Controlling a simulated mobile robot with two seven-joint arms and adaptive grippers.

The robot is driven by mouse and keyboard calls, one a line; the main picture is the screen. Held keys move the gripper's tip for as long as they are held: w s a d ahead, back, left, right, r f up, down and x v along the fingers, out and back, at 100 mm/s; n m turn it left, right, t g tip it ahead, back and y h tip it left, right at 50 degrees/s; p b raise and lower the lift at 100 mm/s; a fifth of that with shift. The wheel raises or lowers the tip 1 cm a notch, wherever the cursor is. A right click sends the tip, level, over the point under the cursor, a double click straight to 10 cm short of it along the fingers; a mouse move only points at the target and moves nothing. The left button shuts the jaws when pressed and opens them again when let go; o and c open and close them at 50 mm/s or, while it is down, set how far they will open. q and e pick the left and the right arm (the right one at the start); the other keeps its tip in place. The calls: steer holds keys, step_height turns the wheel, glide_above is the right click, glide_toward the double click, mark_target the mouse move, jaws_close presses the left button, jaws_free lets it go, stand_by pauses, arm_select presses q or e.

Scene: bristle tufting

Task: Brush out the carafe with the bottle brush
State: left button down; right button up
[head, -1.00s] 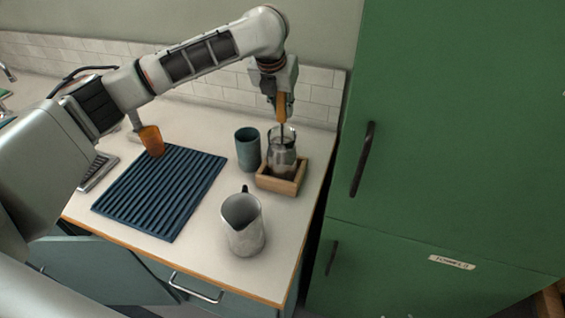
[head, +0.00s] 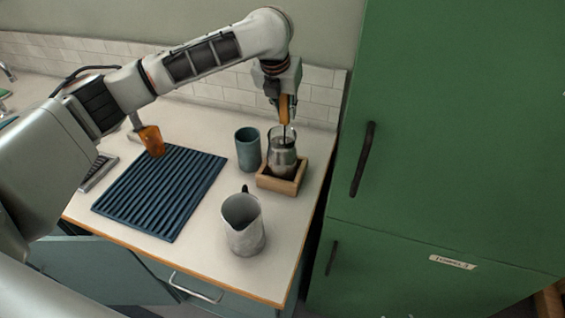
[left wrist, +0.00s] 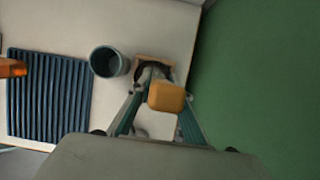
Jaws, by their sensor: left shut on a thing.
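The glass carafe (head: 281,158) stands upright in a square wooden holder (head: 270,184) near the right end of the counter. My left gripper (head: 286,112) is above it, pointing down, shut on the orange-yellow handle of the bottle brush (head: 284,108). The brush's thin stem goes down into the carafe's mouth; its bristles are hard to make out inside. In the left wrist view the handle end (left wrist: 166,97) sits between the fingers and covers much of the carafe (left wrist: 152,72). My right gripper is not in view.
A blue-grey cup (head: 248,150) stands close left of the holder. A metal pitcher (head: 243,226) stands in front. A dark ribbed mat (head: 160,192) lies to the left, with an orange cup (head: 151,141) at its back edge. A tall green cabinet (head: 450,130) bounds the right side.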

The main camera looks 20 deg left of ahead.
arm_select(q)
steer(key=shift+r, duration=0.15)
steer(key=shift+r, duration=2.4)
steer(key=shift+f, duration=2.55)
steer(key=shift+a, duration=0.1)
steer(key=shift+w+a, duration=0.3)
steer(key=shift+a, duration=0.05)
steer(key=shift+w, duration=0.7)
steer(key=shift+r, duration=0.1)
steer(key=shift+r, duration=2.45)
steer(key=shift+f, duration=2.55)
